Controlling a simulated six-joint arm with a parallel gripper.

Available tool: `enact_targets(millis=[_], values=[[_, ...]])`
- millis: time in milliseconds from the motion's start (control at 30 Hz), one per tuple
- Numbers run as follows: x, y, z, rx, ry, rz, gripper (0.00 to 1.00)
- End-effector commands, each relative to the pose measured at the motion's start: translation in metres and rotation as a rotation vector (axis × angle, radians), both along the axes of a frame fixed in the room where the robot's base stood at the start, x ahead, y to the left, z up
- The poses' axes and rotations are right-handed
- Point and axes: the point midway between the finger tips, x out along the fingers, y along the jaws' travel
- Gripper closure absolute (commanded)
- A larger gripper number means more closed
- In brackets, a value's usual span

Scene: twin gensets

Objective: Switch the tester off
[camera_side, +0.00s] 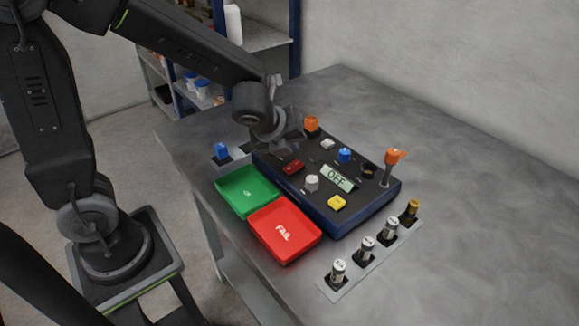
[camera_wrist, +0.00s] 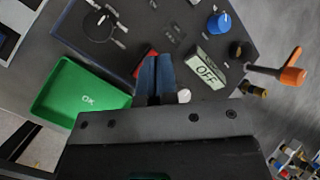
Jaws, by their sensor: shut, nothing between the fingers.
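The tester (camera_side: 322,214) is a dark panel with blue sides on the grey table. Its display (camera_side: 336,178) reads OFF, and the wrist view shows the same word on the display (camera_wrist: 207,72). A red switch (camera_side: 293,167) sits on the panel left of the display; in the wrist view it is partly hidden behind my fingers. My gripper (camera_wrist: 155,62) is shut and empty over the panel, beside the red switch. In the side view my wrist hides part of the panel's far left corner, and the fingertips are hard to make out.
Green OK tray (camera_side: 248,191) and red FAIL tray (camera_side: 285,231) stand along the panel's near left side. The panel carries a blue knob (camera_side: 344,155), yellow button (camera_side: 337,202), white knob (camera_side: 312,182) and orange-topped lever (camera_side: 391,160). Several cylinders (camera_side: 364,247) stand in a rack at front right.

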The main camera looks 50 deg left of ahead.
Motion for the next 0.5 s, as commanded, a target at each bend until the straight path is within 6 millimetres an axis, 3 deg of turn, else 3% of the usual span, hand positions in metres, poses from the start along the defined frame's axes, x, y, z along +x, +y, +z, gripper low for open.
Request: enact_targets(millis=[233,500], values=[[0.003,0.000,0.023,0.000,-0.002,0.002,1.00],[0.004,0.000,0.028,0.000,0.001,-0.001,1.00]])
